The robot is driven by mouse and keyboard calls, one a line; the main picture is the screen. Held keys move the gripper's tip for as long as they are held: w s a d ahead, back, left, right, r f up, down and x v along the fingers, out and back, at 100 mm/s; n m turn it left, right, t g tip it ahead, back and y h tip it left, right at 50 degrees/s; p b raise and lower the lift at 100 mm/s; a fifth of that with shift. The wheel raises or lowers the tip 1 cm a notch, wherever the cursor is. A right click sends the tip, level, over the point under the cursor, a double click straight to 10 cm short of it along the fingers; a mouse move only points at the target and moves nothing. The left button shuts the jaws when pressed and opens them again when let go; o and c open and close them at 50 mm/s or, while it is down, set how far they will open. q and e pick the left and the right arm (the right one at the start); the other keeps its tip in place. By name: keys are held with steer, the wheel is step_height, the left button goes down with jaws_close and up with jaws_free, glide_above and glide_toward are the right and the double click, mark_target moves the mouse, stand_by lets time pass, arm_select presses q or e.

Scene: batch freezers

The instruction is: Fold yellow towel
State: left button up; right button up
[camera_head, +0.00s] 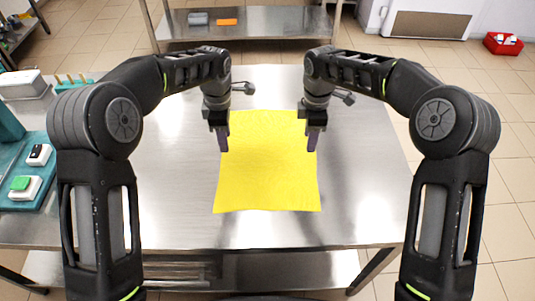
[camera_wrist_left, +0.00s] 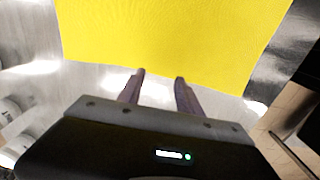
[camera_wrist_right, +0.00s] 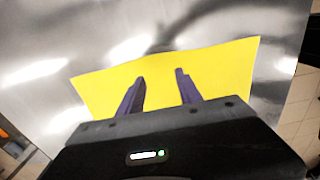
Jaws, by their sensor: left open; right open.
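The yellow towel (camera_head: 268,170) lies flat and spread out on the metal table, roughly square, with its near edge toward me. My left gripper (camera_head: 223,142) points down over the towel's left side, in its far half. My right gripper (camera_head: 314,141) points down over the right side at about the same depth. Both are open and empty. In the left wrist view the open fingers (camera_wrist_left: 160,76) are close to an edge of the towel (camera_wrist_left: 170,40). In the right wrist view the fingers (camera_wrist_right: 160,77) show against the towel (camera_wrist_right: 215,72). Height above the cloth is hard to tell.
The steel table (camera_head: 365,190) is bare around the towel. A teal tray (camera_head: 45,190) with small items stands at the left edge. A lower metal shelf (camera_head: 255,22) is behind the table, and a red crate (camera_head: 503,44) sits on the floor at far right.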

mark_target(227, 155)
arm_select(q)
steer(key=shift+f, duration=2.45)
arm_select(e)
steer(key=shift+f, duration=2.5)
arm_select(q)
steer(key=shift+f, duration=0.25)
arm_select(e)
steer(key=shift+f, duration=0.15)
arm_select(q)
steer(key=shift+r, duration=0.1)
steer(key=shift+c, duration=0.3)
arm_select(e)
steer(key=shift+c, duration=0.3)
arm_select(q)
jaws_close()
arm_select(e)
jaws_close()
arm_select(q)
steer(key=shift+r, duration=0.1)
